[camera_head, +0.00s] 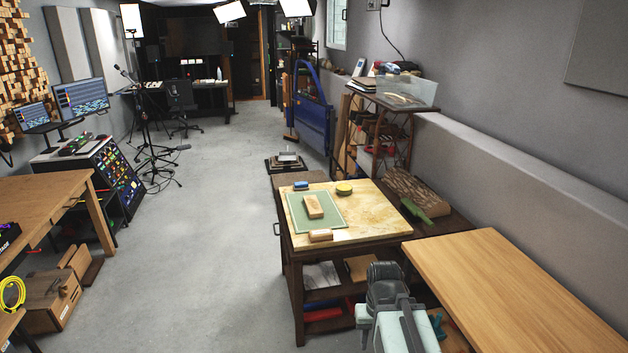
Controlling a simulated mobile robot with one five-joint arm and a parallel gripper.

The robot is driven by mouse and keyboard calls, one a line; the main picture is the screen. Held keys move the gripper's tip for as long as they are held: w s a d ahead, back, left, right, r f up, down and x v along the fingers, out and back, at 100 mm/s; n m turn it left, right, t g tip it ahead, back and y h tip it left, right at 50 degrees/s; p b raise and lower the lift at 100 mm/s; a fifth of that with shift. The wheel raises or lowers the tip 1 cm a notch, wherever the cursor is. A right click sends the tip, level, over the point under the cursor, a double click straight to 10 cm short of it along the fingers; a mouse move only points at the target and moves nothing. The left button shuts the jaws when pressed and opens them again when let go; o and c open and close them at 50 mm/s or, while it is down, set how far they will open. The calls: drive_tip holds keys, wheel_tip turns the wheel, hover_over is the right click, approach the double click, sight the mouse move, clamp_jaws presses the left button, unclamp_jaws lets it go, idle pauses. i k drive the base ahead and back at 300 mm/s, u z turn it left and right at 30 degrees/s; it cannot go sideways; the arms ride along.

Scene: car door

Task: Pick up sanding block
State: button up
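A small wooden block (314,206) lies on the green mat (329,224) on the worktable (377,228). A small blue block (301,185) lies at the mat's back left corner. I cannot tell for certain which of these is the sanding block. My arm shows at the bottom, right of the worktable's front, grey and pale green. It is apart from the blocks. I cannot make out its fingertips.
A round yellow tin (344,188) stands near the worktable's back. A bare wooden bench (510,285) fills the lower right. A green tool (412,210) lies beside the worktable. Open grey floor (215,230) lies to the left.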

sight(320, 234)
drive_tip(key=i, duration=2.2)
drive_tip(key=u, duration=2.65)
